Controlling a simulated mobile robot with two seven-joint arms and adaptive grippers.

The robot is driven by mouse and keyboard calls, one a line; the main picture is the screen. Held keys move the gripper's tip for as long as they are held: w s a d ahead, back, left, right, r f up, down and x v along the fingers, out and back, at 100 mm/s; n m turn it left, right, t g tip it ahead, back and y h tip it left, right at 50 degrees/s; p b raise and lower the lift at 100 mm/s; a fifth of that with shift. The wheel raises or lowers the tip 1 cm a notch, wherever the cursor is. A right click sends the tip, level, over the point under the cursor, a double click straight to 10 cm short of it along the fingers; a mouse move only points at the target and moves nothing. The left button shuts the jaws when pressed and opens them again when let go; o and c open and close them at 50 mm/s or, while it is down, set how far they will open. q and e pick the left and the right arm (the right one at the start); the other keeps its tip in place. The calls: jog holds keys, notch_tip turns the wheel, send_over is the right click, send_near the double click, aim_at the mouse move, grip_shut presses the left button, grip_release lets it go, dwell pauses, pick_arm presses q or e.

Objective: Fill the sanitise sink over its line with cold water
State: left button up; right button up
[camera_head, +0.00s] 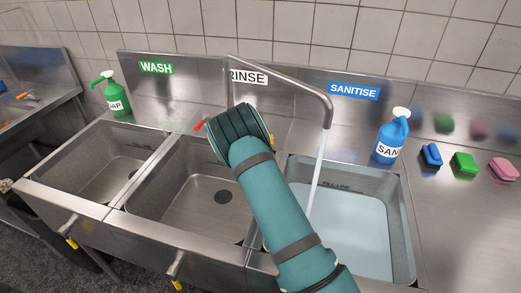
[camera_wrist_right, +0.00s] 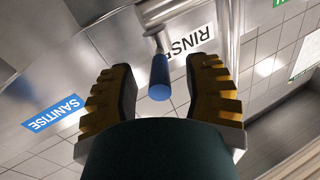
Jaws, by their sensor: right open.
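The sanitise sink (camera_head: 401,215) is at the right in the head view, under the blue SANITISE label. In the head view my right arm hides that handle. My left gripper is not in view.
The rinse sink (camera_head: 165,205) and wash sink (camera_head: 60,165) look empty. A red tap handle (camera_head: 198,125) is left of my wrist. A blue sanitiser bottle (camera_head: 388,143), a green soap bottle (camera_head: 113,95) and coloured sponges (camera_head: 464,163) stand around the sinks. Yellow-tipped levers (camera_head: 72,243) stick out in front.

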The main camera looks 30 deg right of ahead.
jog(key=v, duration=0.9)
jog(key=shift+s+a, duration=0.15)
jog(key=shift+s, duration=0.15)
jog(key=shift+r, duration=0.1)
dwell(0.7)
